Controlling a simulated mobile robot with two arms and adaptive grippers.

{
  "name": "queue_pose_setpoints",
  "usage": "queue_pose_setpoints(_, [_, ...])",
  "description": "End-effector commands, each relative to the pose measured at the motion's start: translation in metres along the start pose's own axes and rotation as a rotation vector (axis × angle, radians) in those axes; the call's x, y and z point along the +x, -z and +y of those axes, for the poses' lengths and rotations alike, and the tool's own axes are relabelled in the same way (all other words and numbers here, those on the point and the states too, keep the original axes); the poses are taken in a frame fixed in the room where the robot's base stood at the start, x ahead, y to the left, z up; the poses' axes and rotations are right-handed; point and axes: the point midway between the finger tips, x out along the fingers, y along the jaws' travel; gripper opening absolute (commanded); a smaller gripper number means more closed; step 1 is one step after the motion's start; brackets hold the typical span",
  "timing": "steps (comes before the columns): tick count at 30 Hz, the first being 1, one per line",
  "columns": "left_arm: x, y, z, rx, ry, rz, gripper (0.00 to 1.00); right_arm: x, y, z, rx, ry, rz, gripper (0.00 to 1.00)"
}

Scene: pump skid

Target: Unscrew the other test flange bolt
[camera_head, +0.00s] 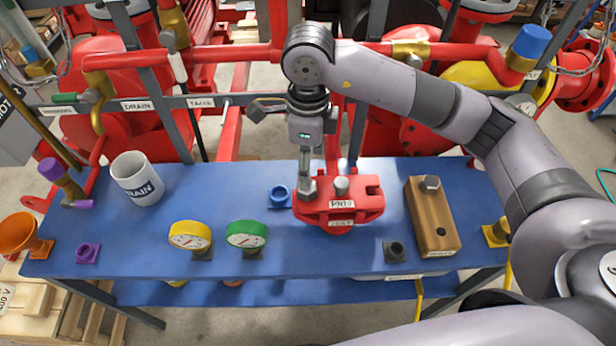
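The red test flange (335,212), with a white PN10 label, lies on the blue bench. A grey bolt (308,191) stands at its left side and a second grey bolt head (342,187) near its middle. The slot at its right side looks empty. My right gripper (305,176) points straight down over the left bolt, its fingertips at the bolt head. The fingers are seen edge-on and overlap, so their gap is hidden. Another grey bolt (431,184) stands in the wooden block (433,222) to the right. My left gripper is not in view.
The blue bench (240,185) also holds a white mug (136,180), a yellow gauge (189,236), a green gauge (246,235), a blue ring fitting (279,196) and a dark fitting (394,251). Red pipes and grey posts stand behind. The bench between mug and flange is mostly clear.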

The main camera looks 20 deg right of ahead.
Motion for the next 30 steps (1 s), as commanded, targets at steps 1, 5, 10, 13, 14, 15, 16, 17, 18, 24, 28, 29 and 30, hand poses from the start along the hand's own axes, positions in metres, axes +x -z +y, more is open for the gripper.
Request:
queue_pose_setpoints(1, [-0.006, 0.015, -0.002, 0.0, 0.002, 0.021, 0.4, 0.009, 0.001, 0.001, 0.0, -0.005, 0.004, 0.6])
queue_pose_setpoints(5, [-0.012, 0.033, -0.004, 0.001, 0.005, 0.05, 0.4, 0.034, 0.001, 0.001, 0.001, -0.005, 0.003, 0.6])
queue_pose_setpoints(10, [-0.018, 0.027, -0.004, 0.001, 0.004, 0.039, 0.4, 0.06, 0.0, 0.001, 0.0, -0.003, 0.002, 0.6])
queue_pose_setpoints(13, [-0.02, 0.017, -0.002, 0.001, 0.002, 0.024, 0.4, 0.071, 0.0, 0.001, 0.0, -0.003, 0.0, 0.6])
queue_pose_setpoints(14, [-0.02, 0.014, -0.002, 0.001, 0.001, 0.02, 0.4, 0.073, 0.0, 0.0, 0.0, -0.002, 0.0, 0.6])
queue_pose_setpoints(15, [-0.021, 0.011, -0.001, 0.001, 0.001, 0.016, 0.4, 0.075, 0.0, 0.0, -0.001, -0.001, 0.0, 0.6])
queue_pose_setpoints(16, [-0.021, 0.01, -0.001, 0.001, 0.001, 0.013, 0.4, 0.076, 0.0, 0.0, -0.001, -0.001, 0.0, 0.6])
queue_pose_setpoints(17, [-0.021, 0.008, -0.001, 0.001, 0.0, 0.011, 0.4, 0.077, 0.0, 0.0, -0.001, 0.0, 0.0, 0.6])
queue_pose_setpoints(18, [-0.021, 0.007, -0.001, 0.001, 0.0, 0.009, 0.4, 0.078, 0.0, 0.0, -0.002, 0.0, 0.0, 0.6])
queue_pose_setpoints(24, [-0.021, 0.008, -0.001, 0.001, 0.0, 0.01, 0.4, 0.079, 0.0, 0.0, -0.002, 0.0, -0.001, 0.6])
queue_pose_setpoints(28, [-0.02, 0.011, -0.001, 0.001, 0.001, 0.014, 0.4, 0.079, 0.0, 0.0, -0.001, 0.0, -0.001, 0.55])
queue_pose_setpoints(29, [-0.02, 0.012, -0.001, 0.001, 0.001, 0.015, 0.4, 0.079, 0.0, 0.0, -0.001, 0.0, -0.001, 0.53])
queue_pose_setpoints(30, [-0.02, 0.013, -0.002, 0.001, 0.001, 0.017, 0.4, 0.079, 0.0, 0.0, -0.001, 0.0, -0.001, 0.5])
